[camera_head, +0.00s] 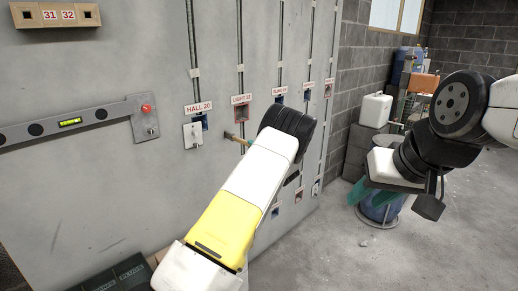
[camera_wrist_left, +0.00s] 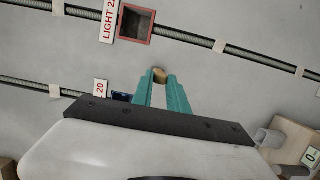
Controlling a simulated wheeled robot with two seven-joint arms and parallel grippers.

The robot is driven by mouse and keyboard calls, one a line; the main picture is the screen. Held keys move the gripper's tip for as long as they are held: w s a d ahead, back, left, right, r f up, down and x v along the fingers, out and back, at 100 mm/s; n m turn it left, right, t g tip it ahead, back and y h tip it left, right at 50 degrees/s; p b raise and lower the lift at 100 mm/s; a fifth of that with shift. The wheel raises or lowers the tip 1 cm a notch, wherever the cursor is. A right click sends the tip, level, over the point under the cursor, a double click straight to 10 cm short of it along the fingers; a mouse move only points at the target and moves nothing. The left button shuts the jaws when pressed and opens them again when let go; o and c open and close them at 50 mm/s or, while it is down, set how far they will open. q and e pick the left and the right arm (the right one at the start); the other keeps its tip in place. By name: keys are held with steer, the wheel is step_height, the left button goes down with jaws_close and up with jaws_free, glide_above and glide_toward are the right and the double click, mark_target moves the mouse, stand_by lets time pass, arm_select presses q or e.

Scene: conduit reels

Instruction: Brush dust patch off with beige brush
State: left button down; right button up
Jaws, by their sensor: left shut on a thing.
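My left gripper (camera_wrist_left: 160,82) shows in the left wrist view with its two teal fingers shut on a small brown-beige piece, which looks like the beige brush (camera_wrist_left: 160,75). In the head view the brush's brownish handle (camera_head: 235,138) sticks out left of my left wrist, in front of the wall panel. I cannot make out a dust patch for certain; the box under the LIGHT label (camera_head: 241,113) has a reddish-brown inside, also seen in the left wrist view (camera_wrist_left: 136,24). My right gripper (camera_head: 362,192) is at the right, its fingers partly hidden.
The grey panel (camera_head: 100,190) carries vertical conduits and several labelled boxes. A white switch plate (camera_head: 192,135) hangs under HALL 20. A spirit level (camera_head: 70,122) is at the left. A blue barrel (camera_head: 384,208) and a white canister (camera_head: 376,110) stand at the right. Open floor lies between.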

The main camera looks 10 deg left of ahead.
arm_select(q)
steer(key=s+d, duration=0.5)
steer(key=d, duration=0.2)
steer(key=shift+s, duration=0.25)
stand_by(0.5)
